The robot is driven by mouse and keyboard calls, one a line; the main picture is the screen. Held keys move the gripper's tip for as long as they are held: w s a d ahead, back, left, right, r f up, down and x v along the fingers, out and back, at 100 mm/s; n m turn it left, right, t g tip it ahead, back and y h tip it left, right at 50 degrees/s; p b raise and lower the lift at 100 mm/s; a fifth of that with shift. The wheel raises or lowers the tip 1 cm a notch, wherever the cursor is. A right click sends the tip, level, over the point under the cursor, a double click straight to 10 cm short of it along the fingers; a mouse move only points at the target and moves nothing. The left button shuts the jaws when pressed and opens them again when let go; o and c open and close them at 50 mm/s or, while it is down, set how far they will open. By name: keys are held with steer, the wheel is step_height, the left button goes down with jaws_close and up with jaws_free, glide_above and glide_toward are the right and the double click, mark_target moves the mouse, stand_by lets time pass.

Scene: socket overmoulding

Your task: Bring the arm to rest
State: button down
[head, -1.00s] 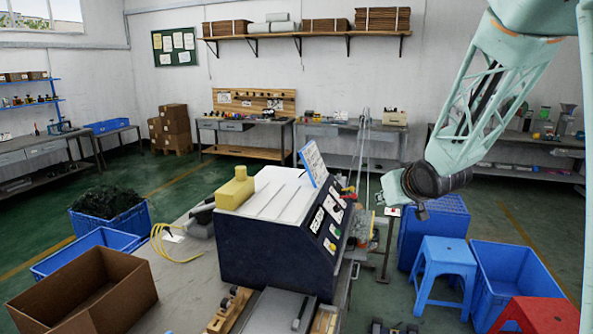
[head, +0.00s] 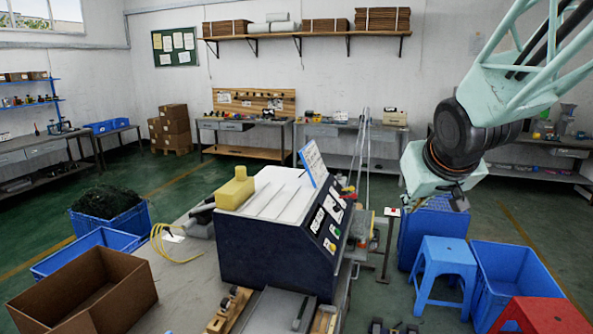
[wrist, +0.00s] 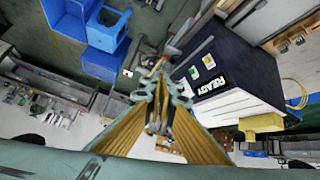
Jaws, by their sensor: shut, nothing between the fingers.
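My gripper (wrist: 158,105) shows in the wrist view with its two fingers together and nothing between them. In the head view the end of my arm hangs at the right, in front of the blue crates; the fingers are not clear there. The dark blue machine (head: 275,235) with a white top stands on the bench to the left of my arm. It also shows in the wrist view (wrist: 225,85), to the right of my gripper and apart from it.
A blue stool (head: 443,262), a blue crate (head: 512,270) and a red stool (head: 545,315) stand on the floor at the right. An open cardboard box (head: 85,290) and a blue bin (head: 85,255) are at the left. The green floor (head: 190,195) behind the machine has free room.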

steer(key=s+a+g, duration=0.2)
steer(key=s+a, duration=0.1)
steer(key=s, duration=1.7)
steer(key=s+a+g+y, duration=0.1)
steer(key=s+a+g, duration=0.1)
steer(key=s, duration=1.7)
steer(key=shift+s+a+r+m+g, duration=0.3)
steer(key=shift+s+a+r+m, duration=0.1)
steer(key=shift+a, duration=0.5)
